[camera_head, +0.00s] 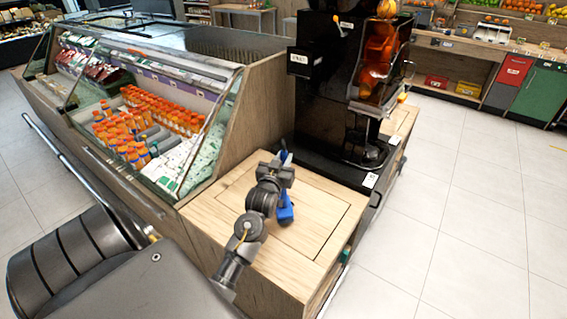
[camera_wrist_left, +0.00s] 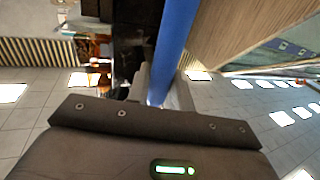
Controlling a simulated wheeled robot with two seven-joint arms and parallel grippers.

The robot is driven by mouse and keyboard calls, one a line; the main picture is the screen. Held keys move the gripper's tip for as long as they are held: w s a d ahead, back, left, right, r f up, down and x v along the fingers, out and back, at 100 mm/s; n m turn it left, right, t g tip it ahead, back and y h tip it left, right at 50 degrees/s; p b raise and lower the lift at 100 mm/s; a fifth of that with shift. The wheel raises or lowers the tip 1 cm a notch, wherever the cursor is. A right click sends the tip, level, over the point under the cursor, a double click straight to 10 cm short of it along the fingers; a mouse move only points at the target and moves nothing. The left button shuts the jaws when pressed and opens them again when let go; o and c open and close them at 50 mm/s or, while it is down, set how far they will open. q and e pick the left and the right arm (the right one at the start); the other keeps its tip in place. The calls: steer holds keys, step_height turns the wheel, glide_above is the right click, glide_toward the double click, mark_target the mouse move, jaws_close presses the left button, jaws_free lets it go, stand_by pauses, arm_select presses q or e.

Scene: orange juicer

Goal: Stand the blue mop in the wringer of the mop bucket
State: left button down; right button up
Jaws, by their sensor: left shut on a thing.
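My left gripper (camera_head: 284,166) is over the wooden counter top in the head view. It is shut on the blue mop (camera_wrist_left: 178,42), whose smooth blue handle runs from the top edge of the left wrist view down to the jaws. Small blue parts show above and below the gripper in the head view; I cannot tell whether they belong to the mop. The mop's head is not visible. The mop bucket and its wringer are in neither view. My right gripper is not in view.
The wooden counter (camera_head: 318,204) carries a black juicer (camera_head: 340,75) with oranges at its back. A glass-fronted chiller (camera_head: 150,105) with bottles stands left. Tiled floor (camera_head: 465,215) is clear at right. Fruit shelves (camera_head: 465,45) stand behind.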

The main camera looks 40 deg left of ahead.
arm_select(q)
steer(key=shift+f, duration=0.95)
steer(key=c, duration=1.2)
jaws_free()
steer(key=shift+s, duration=0.1)
steer(key=shift+c, duration=0.2)
steer(key=b+v, duration=0.2)
steer(key=v, duration=1)
